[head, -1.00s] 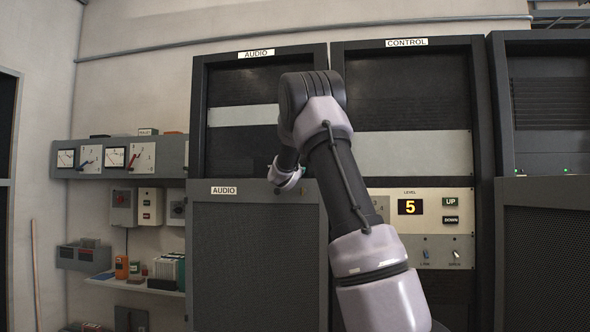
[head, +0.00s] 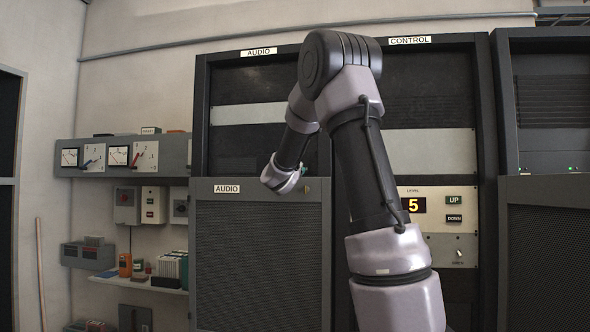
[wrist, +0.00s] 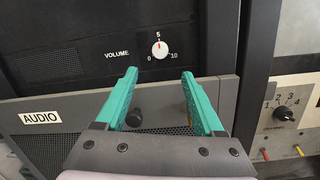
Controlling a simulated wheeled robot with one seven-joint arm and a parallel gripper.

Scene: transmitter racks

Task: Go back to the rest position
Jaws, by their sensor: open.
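My gripper (wrist: 160,98) shows in the wrist view with its two green fingers apart and nothing between them. It faces the audio rack, just below a white volume knob (wrist: 159,49) on a 0 to 10 scale, its pointer near 5. The fingers look clear of the knob. In the head view my arm is raised and bent, reaching from the lower right up and then left toward the audio rack (head: 256,260).
The control rack (head: 430,145) stands at the right, with a level display (head: 412,205) reading 5. In the wrist view a selector knob (wrist: 283,113) sits on its panel. A meter shelf (head: 172,155) and wall boxes are at the left. A dark round knob (wrist: 134,117) is on the lower audio door.

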